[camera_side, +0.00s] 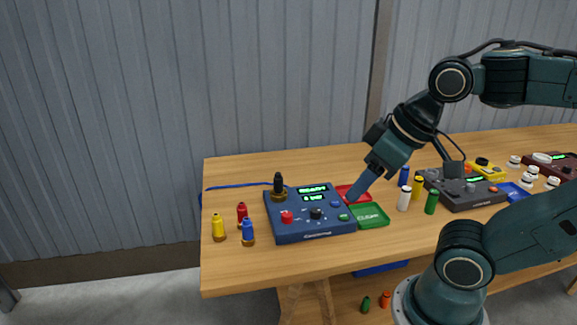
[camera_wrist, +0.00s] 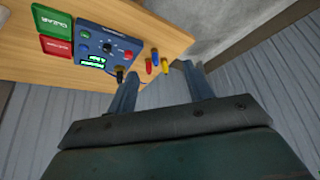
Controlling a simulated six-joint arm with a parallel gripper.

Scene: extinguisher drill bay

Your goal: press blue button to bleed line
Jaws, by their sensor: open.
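A blue control box (camera_side: 311,228) sits on the wooden table. It carries a blue button (camera_side: 336,204) near its right edge, a green button (camera_side: 344,217) in front of that, a red button (camera_side: 287,217), a dark knob (camera_side: 316,213) and lit green displays. The box also shows in the wrist view (camera_wrist: 118,32), with the blue button (camera_wrist: 84,48) at its left side. My gripper (camera_side: 357,192) points down, just right of the blue button and over the red tray (camera_side: 345,191). In the wrist view its two fingers (camera_wrist: 165,75) are apart and nothing is between them.
A black lever (camera_side: 278,184) stands at the box's back left. A green tray (camera_side: 370,216) adjoins its right side. Yellow (camera_side: 218,228), red and blue small bottles stand left. White (camera_side: 404,199) and green bottles stand right, before a dark grey box (camera_side: 470,190).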

